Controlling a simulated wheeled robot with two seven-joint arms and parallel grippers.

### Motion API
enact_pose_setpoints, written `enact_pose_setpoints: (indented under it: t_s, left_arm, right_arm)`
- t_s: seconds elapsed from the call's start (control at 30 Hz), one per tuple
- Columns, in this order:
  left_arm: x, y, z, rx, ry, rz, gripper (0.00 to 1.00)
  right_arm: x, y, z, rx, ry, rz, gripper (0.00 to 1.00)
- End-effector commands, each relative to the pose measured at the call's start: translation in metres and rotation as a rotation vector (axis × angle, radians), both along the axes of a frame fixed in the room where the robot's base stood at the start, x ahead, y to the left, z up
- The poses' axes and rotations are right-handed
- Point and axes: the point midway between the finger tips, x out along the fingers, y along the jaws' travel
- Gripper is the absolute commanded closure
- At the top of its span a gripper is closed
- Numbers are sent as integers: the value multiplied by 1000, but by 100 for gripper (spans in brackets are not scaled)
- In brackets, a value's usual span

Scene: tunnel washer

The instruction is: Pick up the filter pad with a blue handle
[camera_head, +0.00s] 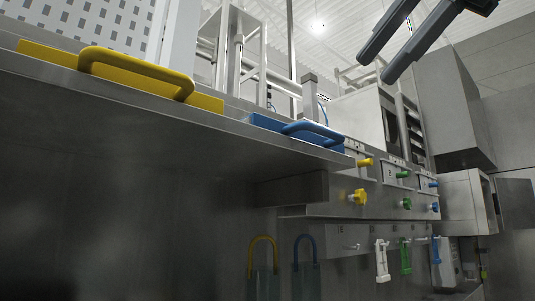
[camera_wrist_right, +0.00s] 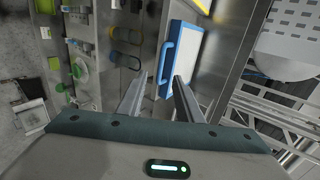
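The filter pad with a blue handle (camera_head: 313,132) lies on a steel ledge at the middle of the head view. Its blue handle stands up at its front edge. In the right wrist view the pad (camera_wrist_right: 190,58) shows a pale face in a blue frame, with the handle on its left side. My right gripper (camera_head: 377,68) is above and to the right of the pad in the head view. Its two fingers are apart with nothing between them, and they also show in the right wrist view (camera_wrist_right: 160,82). My left gripper is not in view.
A filter pad with a yellow handle (camera_head: 137,72) lies on the same ledge (camera_head: 190,128) to the left. Colored knobs (camera_head: 358,196) and hanging clips (camera_head: 382,260) line the steel front at right. Yellow and blue loops (camera_head: 304,247) show below the ledge.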

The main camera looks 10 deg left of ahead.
Motion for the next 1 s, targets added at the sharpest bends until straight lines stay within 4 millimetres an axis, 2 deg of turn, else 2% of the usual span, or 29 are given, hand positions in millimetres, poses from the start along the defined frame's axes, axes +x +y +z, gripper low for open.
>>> enact_pose_setpoints:
  t_s: [0.2,0.4,0.87,1.0]
  left_arm:
    - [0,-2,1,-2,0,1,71]
    - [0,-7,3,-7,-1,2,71]
    - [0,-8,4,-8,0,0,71]
    - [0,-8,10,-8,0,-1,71]
  right_arm:
    - [20,27,-23,-2,2,2,67]
    - [30,41,-34,0,1,-1,67]
    - [33,45,-37,0,0,0,67]
    - [38,52,-41,-2,2,1,67]
